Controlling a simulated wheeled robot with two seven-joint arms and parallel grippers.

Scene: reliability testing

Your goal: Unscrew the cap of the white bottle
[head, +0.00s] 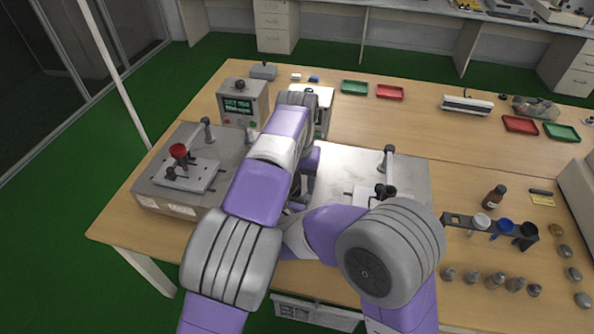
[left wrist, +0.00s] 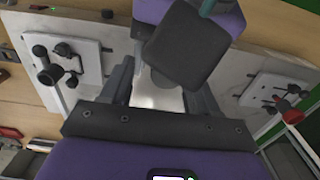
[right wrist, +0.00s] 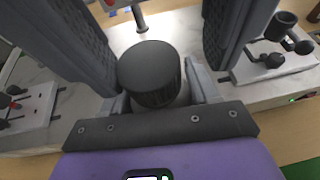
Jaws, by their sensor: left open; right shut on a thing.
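The white bottle shows as a pale patch between my left gripper's fingers in the left wrist view (left wrist: 155,98). Its ribbed black cap (right wrist: 150,72) faces up in the right wrist view, with a sliver of white below it. My right gripper (right wrist: 160,98) is shut on the white bottle below the cap. My left gripper (left wrist: 162,92) is open; its dark-padded fingers also show on both sides of the cap in the right wrist view, apart from it. A dark square part hides some of the left wrist view. In the head view my arms hide the bottle and most of both grippers.
A fixture with a red knob (head: 178,150) stands at left, another with a lever (head: 388,160) at right. A control box (head: 243,103) stands behind. A brown bottle (head: 494,197) and a rack (head: 460,221) are at right.

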